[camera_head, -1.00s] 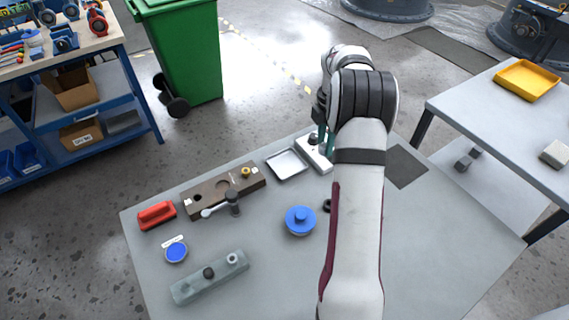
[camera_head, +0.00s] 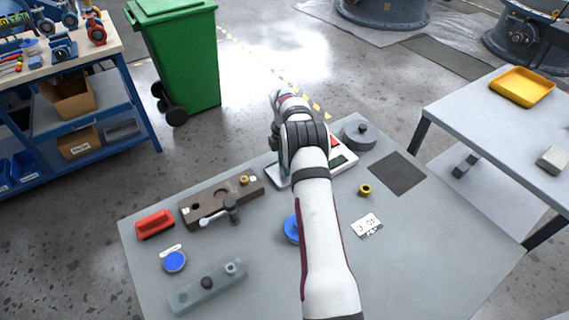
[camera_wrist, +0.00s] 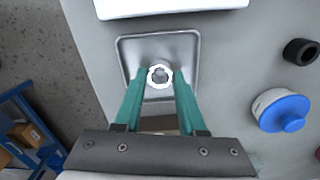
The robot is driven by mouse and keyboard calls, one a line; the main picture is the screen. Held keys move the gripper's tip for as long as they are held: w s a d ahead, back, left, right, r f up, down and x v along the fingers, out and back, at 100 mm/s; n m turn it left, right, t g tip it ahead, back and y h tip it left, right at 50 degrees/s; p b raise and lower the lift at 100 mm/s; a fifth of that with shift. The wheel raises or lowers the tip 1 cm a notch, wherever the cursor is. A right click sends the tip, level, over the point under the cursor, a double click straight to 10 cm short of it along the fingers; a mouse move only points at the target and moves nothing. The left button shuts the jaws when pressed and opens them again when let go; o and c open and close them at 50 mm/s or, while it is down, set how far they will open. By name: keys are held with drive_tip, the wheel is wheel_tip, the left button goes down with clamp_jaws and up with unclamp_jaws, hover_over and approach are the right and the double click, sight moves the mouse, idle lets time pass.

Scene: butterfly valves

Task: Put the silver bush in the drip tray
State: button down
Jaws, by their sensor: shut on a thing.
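My gripper (camera_wrist: 160,80) has teal fingers and is shut on a silver bush (camera_wrist: 153,83), seen as a bright ring between the fingertips in the wrist view. The bush is held over the drip tray (camera_wrist: 190,48), a shallow square metal tray with a raised rim. How high the bush is above the tray floor I cannot tell. In the head view my arm hides the gripper tips, the bush and most of the tray; only the tray's left part (camera_head: 274,178) shows.
A white scale (camera_head: 343,158) stands right beside the tray. A blue-lidded container (camera_wrist: 281,110) and a black ring (camera_wrist: 300,51) lie to the right in the wrist view. A brown block (camera_head: 207,208), brass ring (camera_head: 364,190) and dark mat (camera_head: 397,173) are also on the table.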

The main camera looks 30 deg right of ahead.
drive_tip(key=shift+f, duration=0.15)
drive_tip(key=shift+c, duration=2.4)
unclamp_jaws()
wheel_tip(320, 180, up, 12)
drive_tip(key=r, duration=0.1)
drive_tip(key=s+a+r+m, duration=0.6)
drive_tip(key=a+r, duration=0.3)
drive_tip(key=a, duration=0.2)
drive_tip(key=s+a+r+m+y, duration=0.1)
drive_tip(key=s+a+m, duration=0.5)
drive_tip(key=s, duration=0.4)
drive_tip(key=s+a+r+m, duration=0.2)
drive_tip(key=s+a+m, duration=0.3)
drive_tip(key=s+a, duration=0.45)
drive_tip(key=s+a+f+m, duration=0.1)
drive_tip(key=s+f+m, duration=0.3)
drive_tip(key=s, duration=0.6)
drive_tip(key=shift+s+a+f+m+y, duration=0.2)
drive_tip(key=shift+s+f+m+y, duration=0.1)
drive_tip(key=shift+s+y, duration=0.1)
